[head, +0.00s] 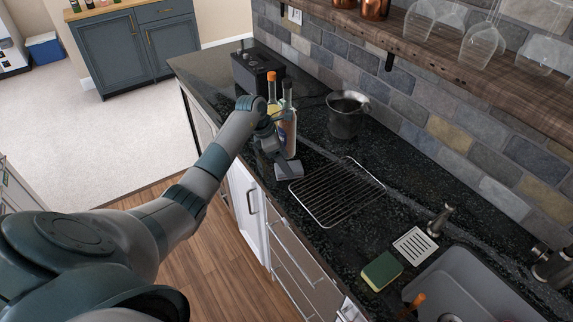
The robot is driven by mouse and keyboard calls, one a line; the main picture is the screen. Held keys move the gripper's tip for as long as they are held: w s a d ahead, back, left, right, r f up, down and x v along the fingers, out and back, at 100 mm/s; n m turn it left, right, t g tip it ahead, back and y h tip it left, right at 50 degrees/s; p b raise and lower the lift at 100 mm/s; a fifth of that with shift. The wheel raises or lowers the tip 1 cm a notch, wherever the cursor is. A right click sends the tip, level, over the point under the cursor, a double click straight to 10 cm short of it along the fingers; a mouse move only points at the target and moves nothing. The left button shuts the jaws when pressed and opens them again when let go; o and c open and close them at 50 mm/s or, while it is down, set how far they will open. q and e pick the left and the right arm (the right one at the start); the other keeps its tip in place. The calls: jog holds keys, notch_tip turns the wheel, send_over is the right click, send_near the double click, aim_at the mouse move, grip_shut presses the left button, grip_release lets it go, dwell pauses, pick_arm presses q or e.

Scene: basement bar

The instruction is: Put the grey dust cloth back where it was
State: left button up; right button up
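My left gripper (277,157) is over the dark counter, pointing down just in front of two bottles. A small grey patch (289,170) shows at its fingertips, close to the counter top. I cannot tell whether this patch is the grey dust cloth or part of the gripper. I cannot make out the gap between the fingers. No other grey cloth is plainly visible. My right gripper is out of the picture.
An orange-capped bottle (272,88) and a dark-capped bottle (289,128) stand right by the gripper. A black box-shaped appliance (256,72), metal pitcher (347,116), wire rack (334,190), green-yellow sponge (381,271) and sink (462,275) share the counter (425,175). A wooden shelf (460,62) overhangs it.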

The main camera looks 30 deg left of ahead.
pick_arm(q)
jog(key=b+v, duration=0.3)
jog(key=v, duration=0.7)
jog(key=shift+r+b, duration=0.2)
jog(key=shift+b, duration=0.2)
